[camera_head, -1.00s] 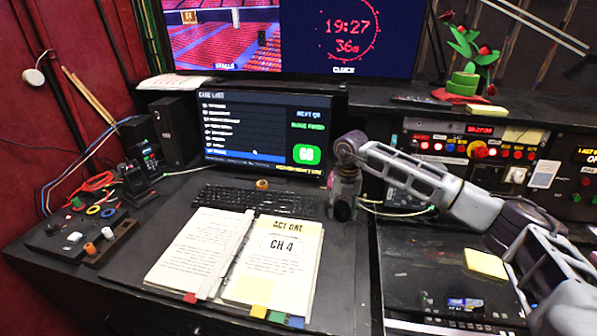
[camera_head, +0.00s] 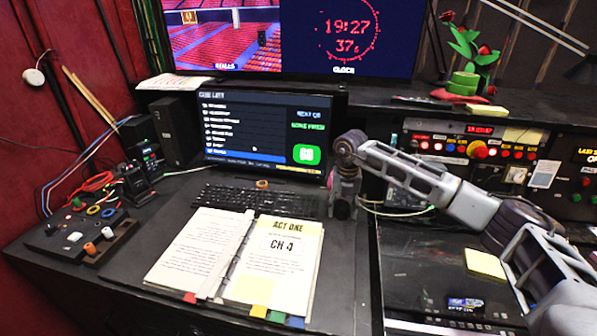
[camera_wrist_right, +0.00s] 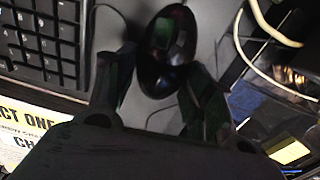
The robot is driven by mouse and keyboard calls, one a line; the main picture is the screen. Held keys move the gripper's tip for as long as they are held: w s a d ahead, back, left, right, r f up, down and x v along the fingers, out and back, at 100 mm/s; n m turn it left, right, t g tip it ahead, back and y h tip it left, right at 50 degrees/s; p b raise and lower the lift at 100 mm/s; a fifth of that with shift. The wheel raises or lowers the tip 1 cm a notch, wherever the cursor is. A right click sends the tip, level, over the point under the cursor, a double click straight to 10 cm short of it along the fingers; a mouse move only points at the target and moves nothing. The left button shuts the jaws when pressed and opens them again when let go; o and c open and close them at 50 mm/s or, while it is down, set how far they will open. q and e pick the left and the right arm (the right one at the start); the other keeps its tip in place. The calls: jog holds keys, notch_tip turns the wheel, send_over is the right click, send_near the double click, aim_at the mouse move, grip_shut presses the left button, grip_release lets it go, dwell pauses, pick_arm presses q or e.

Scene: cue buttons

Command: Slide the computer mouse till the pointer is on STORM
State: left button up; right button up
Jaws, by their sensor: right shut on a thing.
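The monitor (camera_head: 230,120) shows a cue list of several rows beside a green GO button. The small pointer (camera_head: 254,149) is over the lower rows of the list. The row names are too small and blurred for me to tell which is STORM. The black computer mouse (camera_wrist_right: 168,40) lies on the desk in the right wrist view. My right gripper (camera_wrist_right: 158,75) is shut on the near end of the mouse, a finger at each side. In the head view, my right gripper (camera_head: 342,205) is right of the keyboard, pointing down, and the mouse is mostly hidden. My left gripper is not in view.
The keyboard (camera_head: 255,201) is just left of the mouse. An open script binder (camera_head: 195,250) lies in front of it. A white cable (camera_head: 400,212) runs to the right of the gripper. Bare desk shows around the mouse in the right wrist view.

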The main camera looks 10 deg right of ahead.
jog(key=shift+f, duration=0.1)
dwell(0.5)
jog(key=o, duration=0.7)
jog(key=shift+d, duration=0.1)
jog(key=shift+o, duration=0.2)
